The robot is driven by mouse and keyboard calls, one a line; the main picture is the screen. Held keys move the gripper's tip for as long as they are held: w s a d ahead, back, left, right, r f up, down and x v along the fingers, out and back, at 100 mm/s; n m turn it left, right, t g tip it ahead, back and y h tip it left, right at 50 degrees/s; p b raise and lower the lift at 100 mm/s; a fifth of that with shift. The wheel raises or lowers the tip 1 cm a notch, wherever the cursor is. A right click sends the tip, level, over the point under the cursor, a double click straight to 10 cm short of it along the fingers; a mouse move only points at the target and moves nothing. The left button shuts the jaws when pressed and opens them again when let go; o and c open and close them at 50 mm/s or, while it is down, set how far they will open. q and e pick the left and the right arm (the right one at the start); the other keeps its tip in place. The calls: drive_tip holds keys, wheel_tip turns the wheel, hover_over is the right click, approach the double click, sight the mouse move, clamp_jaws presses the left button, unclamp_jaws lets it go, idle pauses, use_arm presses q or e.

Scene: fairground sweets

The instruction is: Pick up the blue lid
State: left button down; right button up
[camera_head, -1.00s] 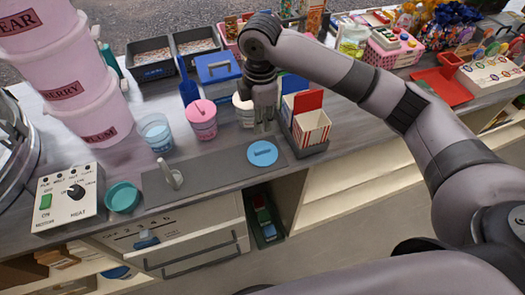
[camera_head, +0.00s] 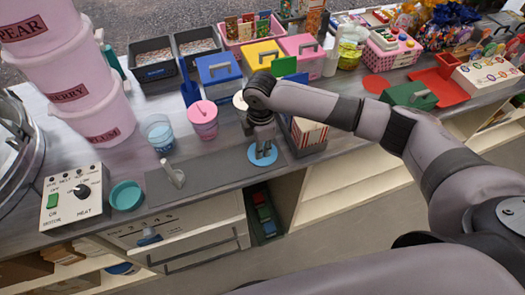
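The blue lid (camera_head: 263,160) is a flat light-blue disc lying on the dark grey mat (camera_head: 211,170) near the counter's front edge. My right gripper (camera_head: 263,154) points down directly over it, with the fingertips at or just above the lid. The fingers look a little apart, one on each side of the lid's middle. I cannot tell whether they touch it or hold anything. My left gripper is not in view.
A striped box (camera_head: 308,132) stands right of the gripper. A pink tub (camera_head: 204,120) and a clear blue cup (camera_head: 159,133) stand to the left. A teal bowl (camera_head: 126,195) and a control box (camera_head: 73,198) are at far left.

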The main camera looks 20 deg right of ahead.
drive_tip(key=shift+c, duration=0.4)
clamp_jaws()
drive_tip(key=shift+r, duration=0.1)
wheel_tip(320, 180, up, 20)
drive_tip(key=b, duration=0.2)
drive_tip(key=shift+b, duration=0.3)
